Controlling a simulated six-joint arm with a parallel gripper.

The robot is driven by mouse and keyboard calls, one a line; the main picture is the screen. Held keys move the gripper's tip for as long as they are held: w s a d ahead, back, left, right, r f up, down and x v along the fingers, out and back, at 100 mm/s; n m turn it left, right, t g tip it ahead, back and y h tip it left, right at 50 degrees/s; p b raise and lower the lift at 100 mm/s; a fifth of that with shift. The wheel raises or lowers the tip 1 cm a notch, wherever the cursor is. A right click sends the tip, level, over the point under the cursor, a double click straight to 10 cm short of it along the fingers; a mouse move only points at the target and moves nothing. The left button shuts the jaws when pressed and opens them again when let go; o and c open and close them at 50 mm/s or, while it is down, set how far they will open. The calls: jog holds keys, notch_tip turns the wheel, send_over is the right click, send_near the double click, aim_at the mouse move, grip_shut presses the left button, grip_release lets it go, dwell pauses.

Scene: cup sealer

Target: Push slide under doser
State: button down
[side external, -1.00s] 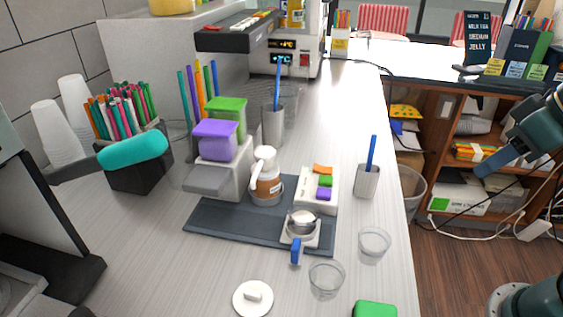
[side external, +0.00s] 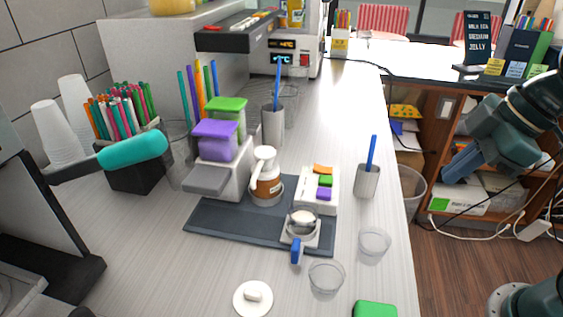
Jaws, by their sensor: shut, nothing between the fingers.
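The slide is a small white carriage (side external: 302,236) with a blue handle (side external: 296,252) facing the front edge of a dark grey base plate (side external: 237,222). It carries a small clear cup with white contents. What looks like the doser, a light grey unit (side external: 222,175) with purple (side external: 214,141) and green (side external: 227,108) hoppers, stands at the plate's left rear, apart from the slide. My gripper (side external: 448,176) is at the right, past the counter's edge, well away from the slide. It is shut and empty.
Clear cups (side external: 326,277) (side external: 374,242), a white lid (side external: 252,298) and a grey cup with a blue stick (side external: 367,181) stand nearby.

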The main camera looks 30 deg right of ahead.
aim_at(298, 259)
jog(key=w+a+f+n+g+y, duration=0.1)
jog(key=w+a+n+y, duration=0.1)
jog(key=a+n, duration=0.3)
jog(key=w+a+f+n+g+y, duration=0.2)
jog(key=a+n, duration=0.3)
jog(key=n, duration=0.6)
jog(key=shift+w+a+f+n+g+y, duration=0.2)
jog(key=shift+w+a+n+g+y, duration=0.15)
jog(key=shift+w+y, duration=0.3)
jog(key=x, duration=1)
jog(key=shift+d+f, duration=0.1)
jog(key=shift+w+a, duration=1.4)
jog(key=shift+w, duration=0.05)
